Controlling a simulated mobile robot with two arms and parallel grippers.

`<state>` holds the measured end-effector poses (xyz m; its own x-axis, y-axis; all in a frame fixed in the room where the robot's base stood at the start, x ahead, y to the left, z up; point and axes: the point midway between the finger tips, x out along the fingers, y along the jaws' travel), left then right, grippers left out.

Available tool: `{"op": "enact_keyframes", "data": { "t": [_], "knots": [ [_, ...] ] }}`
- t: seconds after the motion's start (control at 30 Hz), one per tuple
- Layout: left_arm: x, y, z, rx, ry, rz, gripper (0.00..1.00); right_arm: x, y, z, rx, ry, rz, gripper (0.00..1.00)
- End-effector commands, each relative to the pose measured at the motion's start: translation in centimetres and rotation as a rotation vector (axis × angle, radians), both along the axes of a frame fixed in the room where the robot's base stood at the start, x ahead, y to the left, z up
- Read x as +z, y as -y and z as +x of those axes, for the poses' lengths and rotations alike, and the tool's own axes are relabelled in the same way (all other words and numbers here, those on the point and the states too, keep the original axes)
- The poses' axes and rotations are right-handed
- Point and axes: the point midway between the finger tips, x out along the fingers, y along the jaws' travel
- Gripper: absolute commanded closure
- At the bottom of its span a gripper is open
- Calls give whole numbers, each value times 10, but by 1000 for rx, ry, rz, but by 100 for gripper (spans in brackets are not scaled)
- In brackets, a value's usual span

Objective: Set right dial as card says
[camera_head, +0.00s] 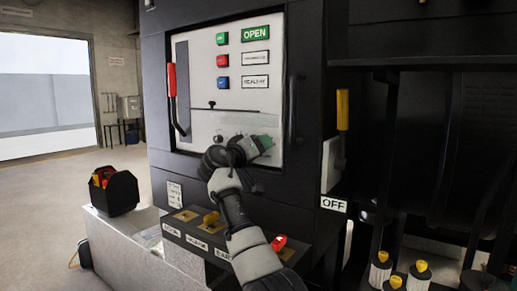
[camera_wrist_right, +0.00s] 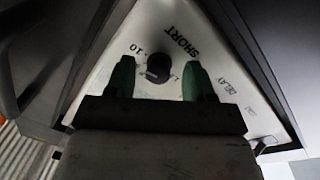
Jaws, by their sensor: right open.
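A black round dial (camera_wrist_right: 158,68) sits on a pale panel with the marks "10" and "1" beside it and the words "SHORT" and "DELAY" nearby. My right gripper (camera_wrist_right: 160,82) is open, its two green fingers on either side of the dial; I cannot tell if they touch it. In the head view my right gripper (camera_head: 262,144) is at the lower right of the white panel (camera_head: 245,98) and hides the dial there. A small white card (camera_head: 174,194) hangs on the cabinet's lower left; its text is too small to read. My left gripper is not in view.
A red handle (camera_head: 172,95) stands at the panel's left. A yellow lever (camera_head: 342,110) is at right. A black toolbox (camera_head: 120,193) stands at left.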

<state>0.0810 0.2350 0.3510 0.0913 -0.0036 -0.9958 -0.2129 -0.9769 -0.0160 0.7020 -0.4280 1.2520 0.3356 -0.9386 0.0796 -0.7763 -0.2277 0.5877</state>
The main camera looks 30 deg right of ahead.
Motion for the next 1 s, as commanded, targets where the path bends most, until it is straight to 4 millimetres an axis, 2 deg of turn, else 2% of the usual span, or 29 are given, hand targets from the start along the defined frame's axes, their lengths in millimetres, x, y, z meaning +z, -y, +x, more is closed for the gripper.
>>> {"op": "enact_keyframes", "data": {
  "t": [0.13, 0.23, 0.5, 0.7, 1.0],
  "knots": [
    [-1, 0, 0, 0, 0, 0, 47, 0, -3, -1, 1, 0, -2, 46],
    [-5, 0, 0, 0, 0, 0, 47, -2, -13, -4, 2, 2, -2, 46],
    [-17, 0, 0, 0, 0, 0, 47, -8, -64, -22, 4, 2, 0, 46],
    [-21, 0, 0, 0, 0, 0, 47, -9, -92, -32, 2, 1, 1, 46],
    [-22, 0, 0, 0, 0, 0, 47, -9, -102, -36, -1, -1, 0, 46]
  ]
}}
